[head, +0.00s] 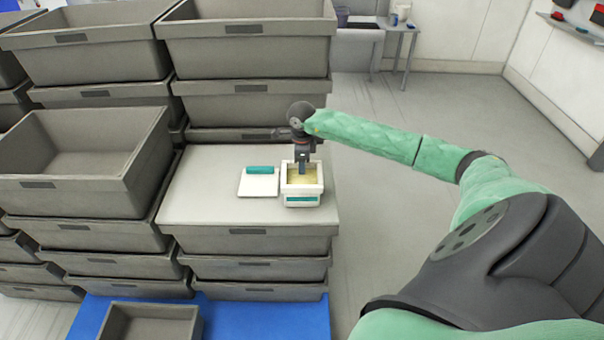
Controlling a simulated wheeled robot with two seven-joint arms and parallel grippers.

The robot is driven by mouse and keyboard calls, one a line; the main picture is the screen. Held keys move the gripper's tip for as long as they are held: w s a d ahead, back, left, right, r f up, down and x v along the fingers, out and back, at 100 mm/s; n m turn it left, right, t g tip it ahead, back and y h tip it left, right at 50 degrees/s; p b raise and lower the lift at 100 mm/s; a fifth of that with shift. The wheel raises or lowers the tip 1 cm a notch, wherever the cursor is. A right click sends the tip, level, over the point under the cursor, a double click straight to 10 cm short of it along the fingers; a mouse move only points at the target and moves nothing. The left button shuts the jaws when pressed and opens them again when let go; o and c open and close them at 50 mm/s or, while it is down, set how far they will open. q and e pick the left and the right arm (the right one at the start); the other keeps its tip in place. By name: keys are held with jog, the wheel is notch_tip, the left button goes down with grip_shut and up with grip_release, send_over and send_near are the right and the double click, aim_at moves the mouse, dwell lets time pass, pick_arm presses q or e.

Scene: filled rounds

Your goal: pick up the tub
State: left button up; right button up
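The tub (302,199) is a small white square container with a teal label on its front and pale yellow contents. It stands upright on the grey top of a stack of crates, near that top's right edge. My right gripper (302,169) points straight down over the tub, its fingertips at or inside the tub's opening near the back wall. I cannot tell whether the fingers touch a wall or how far apart they are. My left gripper is out of view.
A white flat piece with a teal strip (259,184) lies just left of the tub. Tall stacks of grey crates (85,190) stand to the left and behind. A blue base (262,319) lies below, with a small grey crate (150,328) on it. Floor at right is clear.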

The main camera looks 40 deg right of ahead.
jog(key=shift+f, duration=0.25)
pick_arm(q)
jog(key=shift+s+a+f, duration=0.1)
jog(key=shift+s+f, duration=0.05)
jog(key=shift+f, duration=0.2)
pick_arm(e)
grip_shut()
jog(key=shift+r, duration=0.1)
